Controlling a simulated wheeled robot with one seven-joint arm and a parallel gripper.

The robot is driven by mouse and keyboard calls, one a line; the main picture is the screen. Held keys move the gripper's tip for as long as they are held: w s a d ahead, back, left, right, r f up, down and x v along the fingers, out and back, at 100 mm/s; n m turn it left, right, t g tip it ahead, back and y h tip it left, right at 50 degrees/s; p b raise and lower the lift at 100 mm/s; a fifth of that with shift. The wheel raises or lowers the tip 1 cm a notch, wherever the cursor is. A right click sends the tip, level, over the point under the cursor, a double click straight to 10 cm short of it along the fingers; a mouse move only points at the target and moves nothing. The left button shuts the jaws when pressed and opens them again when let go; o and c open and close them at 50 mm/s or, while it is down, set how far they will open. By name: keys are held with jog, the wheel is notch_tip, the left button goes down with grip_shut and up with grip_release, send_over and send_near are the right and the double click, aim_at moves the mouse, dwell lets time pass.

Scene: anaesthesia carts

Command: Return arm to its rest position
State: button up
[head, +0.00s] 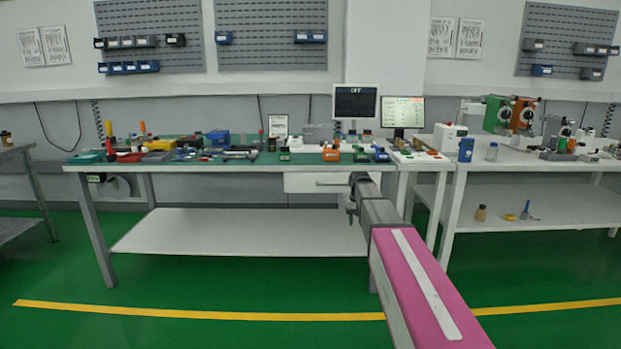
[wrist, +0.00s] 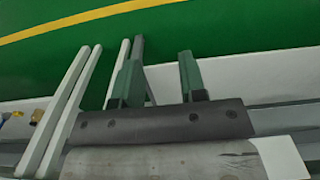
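My arm reaches forward from the lower right of the head view, with a pink, white-striped link nearest the camera. My gripper (head: 351,206) is at its far end, small and dark, in front of the workbench (head: 230,169) and near its white drawer (head: 312,183). From the head view I cannot tell whether it touches the bench. In the wrist view my gripper (wrist: 158,72) has two dark green fingers standing apart. Nothing is between them except the view of the floor and a pale surface. My gripper is open and empty.
The green bench top carries tools, bins and a monitor (head: 355,102). A second white bench (head: 520,170) with machines stands at the right. A grey table (head: 20,150) is at the far left. The green floor (head: 200,280) with a yellow line (head: 180,312) is clear.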

jog(key=s+f, duration=0.5)
jog(key=s, duration=0.5)
jog(key=s+f, duration=0.5)
jog(key=s, duration=0.5)
jog(key=s+f, duration=0.4)
jog(key=s, duration=0.7)
jog(key=shift+f, duration=0.4)
